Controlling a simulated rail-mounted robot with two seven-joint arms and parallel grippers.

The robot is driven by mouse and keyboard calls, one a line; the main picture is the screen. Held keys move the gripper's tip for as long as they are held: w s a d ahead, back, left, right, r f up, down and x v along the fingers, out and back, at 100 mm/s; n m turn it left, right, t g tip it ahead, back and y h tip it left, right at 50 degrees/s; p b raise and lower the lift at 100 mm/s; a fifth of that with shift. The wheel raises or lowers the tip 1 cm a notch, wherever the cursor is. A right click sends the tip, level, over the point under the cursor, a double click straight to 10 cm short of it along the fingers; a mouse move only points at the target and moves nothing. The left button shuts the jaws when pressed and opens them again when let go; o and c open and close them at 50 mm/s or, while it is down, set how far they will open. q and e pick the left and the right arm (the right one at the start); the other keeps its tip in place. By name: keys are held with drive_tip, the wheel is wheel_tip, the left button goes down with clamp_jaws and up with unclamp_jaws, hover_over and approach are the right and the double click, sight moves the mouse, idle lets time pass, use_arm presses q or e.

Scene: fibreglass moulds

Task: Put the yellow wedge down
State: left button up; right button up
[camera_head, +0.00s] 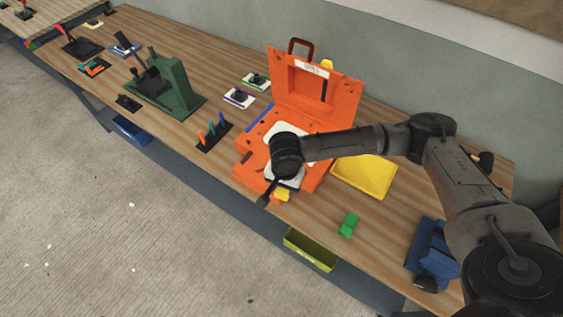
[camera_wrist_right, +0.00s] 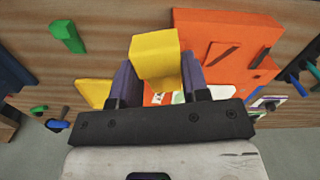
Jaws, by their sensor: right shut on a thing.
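My right gripper (camera_head: 275,193) is shut on the yellow wedge (camera_head: 283,195), at the front edge of the open orange case (camera_head: 318,95). In the right wrist view the wedge (camera_wrist_right: 155,56) sits between the two fingers of the gripper (camera_wrist_right: 157,72). In that view the orange case (camera_wrist_right: 215,35) is beyond and to the right of the wedge. I cannot tell whether the wedge touches anything below it. My right arm hides part of the case's inside. My left gripper is not in view.
A yellow tray (camera_head: 362,180) lies right of the case. A green block (camera_head: 348,225) lies on bare wood near the front edge. A green bin (camera_head: 312,250) sits below that edge. A tool rack (camera_head: 213,137) stands left of the case, and a blue fixture (camera_head: 432,252) at the right.

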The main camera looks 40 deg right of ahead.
drive_tip(key=w+d+f+m, duration=0.1)
drive_tip(key=w+f, duration=0.1)
drive_tip(key=w, duration=0.1)
drive_tip(key=w+d+f+p, duration=0.1)
drive_tip(key=w+d+f, duration=0.1)
drive_tip(key=w, duration=0.1)
drive_tip(key=w+d+f+m, duration=0.1)
drive_tip(key=w+d+f, duration=0.1)
drive_tip(key=w, duration=0.1)
drive_tip(key=shift+f+m, duration=0.3)
drive_tip(key=shift+f, duration=0.05)
wheel_tip(320, 180, down, 4)
drive_tip(key=shift+r, duration=0.2)
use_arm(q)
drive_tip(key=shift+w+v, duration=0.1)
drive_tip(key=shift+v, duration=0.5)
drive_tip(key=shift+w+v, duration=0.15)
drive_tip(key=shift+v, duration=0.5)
use_arm(e)
drive_tip(key=shift+f, duration=0.2)
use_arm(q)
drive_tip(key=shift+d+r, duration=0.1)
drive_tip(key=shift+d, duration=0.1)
use_arm(e)
drive_tip(key=shift+f, duration=0.15)
drive_tip(key=o, duration=0.9)
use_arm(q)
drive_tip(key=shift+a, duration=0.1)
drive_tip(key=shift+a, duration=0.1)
